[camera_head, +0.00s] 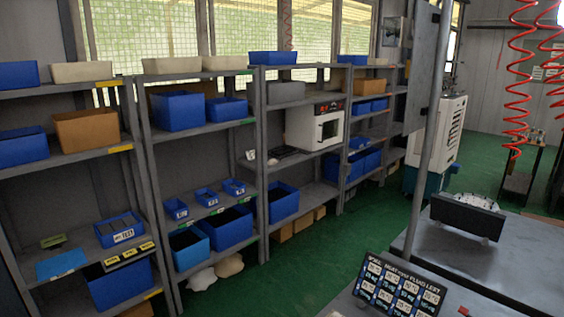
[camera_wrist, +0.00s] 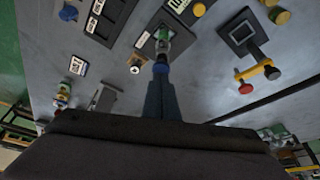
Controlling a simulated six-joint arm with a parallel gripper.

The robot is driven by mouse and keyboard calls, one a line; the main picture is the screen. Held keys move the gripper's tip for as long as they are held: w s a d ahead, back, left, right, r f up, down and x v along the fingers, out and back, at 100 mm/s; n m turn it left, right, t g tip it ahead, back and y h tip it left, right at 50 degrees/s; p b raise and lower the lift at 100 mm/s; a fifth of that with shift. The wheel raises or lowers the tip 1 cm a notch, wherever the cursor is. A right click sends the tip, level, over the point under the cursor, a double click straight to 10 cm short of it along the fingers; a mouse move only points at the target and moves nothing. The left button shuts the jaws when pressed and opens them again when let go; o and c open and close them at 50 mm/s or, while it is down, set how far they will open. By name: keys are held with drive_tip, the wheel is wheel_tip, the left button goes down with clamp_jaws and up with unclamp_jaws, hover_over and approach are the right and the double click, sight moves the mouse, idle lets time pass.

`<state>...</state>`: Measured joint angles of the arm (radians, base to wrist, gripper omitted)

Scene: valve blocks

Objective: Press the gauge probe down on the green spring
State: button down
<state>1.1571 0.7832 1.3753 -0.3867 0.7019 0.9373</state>
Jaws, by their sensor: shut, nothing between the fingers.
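In the wrist view my gripper (camera_wrist: 160,88) is shut, its dark fingers pointing up the picture over the grey table. Just beyond the fingertips is a small blue piece (camera_wrist: 160,68); I cannot tell whether the tips touch it. Beyond that, in line with the fingers, a small green and pale part (camera_wrist: 162,38) stands on a dark square plate (camera_wrist: 147,46). It may be the green spring, but it is too small to be sure. I cannot single out the gauge probe. The head view does not show my gripper.
Right in the wrist view are a black square frame (camera_wrist: 241,33), a yellow bar (camera_wrist: 253,69), a red knob (camera_wrist: 245,88) and a yellow knob (camera_wrist: 282,16). A green-and-white part (camera_wrist: 62,92) stands left. The head view shows shelves with blue bins (camera_head: 178,110) and a label board (camera_head: 400,289).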

drive_tip(key=shift+a+f+b, duration=0.1)
drive_tip(key=shift+f+b, duration=0.5)
drive_tip(key=shift+f, duration=0.15)
idle(0.7)
drive_tip(key=shift+r, duration=0.15)
drive_tip(key=shift+r+p, duration=0.55)
drive_tip(key=shift+r, duration=0.4)
